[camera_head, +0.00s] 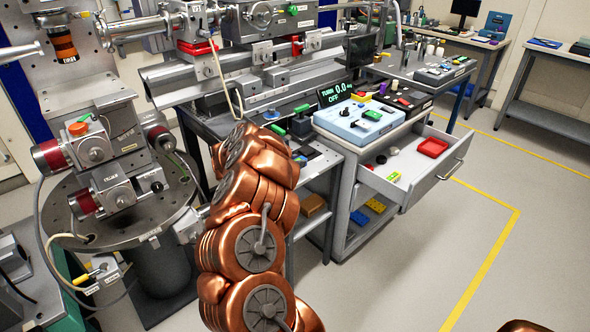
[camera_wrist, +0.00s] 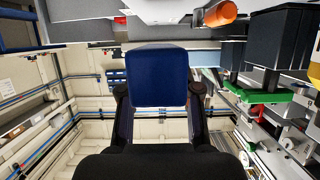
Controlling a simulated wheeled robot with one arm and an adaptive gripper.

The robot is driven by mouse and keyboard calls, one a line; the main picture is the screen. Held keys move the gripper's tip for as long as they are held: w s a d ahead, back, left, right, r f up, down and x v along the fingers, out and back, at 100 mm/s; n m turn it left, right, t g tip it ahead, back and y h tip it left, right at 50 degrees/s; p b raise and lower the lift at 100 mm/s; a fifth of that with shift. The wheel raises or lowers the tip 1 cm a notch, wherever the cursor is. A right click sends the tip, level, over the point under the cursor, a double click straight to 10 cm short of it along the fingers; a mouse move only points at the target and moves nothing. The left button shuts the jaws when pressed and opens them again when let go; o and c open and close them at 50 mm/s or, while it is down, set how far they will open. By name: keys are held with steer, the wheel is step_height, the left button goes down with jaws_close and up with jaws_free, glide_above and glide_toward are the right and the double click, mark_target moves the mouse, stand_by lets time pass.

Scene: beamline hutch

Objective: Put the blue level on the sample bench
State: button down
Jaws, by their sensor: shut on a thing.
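In the wrist view, my gripper (camera_wrist: 158,100) is shut on a dark blue block (camera_wrist: 157,77), which looks like the blue level seen from one end. Its fingers press on the block's left and right sides. In the head view, my copper arm rises through the middle, and I cannot make out my gripper or the block there. No bench is clearly marked as the sample bench. Candidates are the small grey bench (camera_head: 400,68) behind the cabinet and the dark-topped bench (camera_head: 553,62) at the far right.
A round metal stage (camera_head: 125,225) stands at left. Rail equipment fills the back. The floor at right (camera_head: 500,180) is clear.

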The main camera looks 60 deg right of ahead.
steer(key=shift+w+f, duration=0.1)
steer(key=shift+f, duration=1.65)
steer(key=shift+f, duration=0.15)
steer(key=c, duration=0.8)
jaws_free()
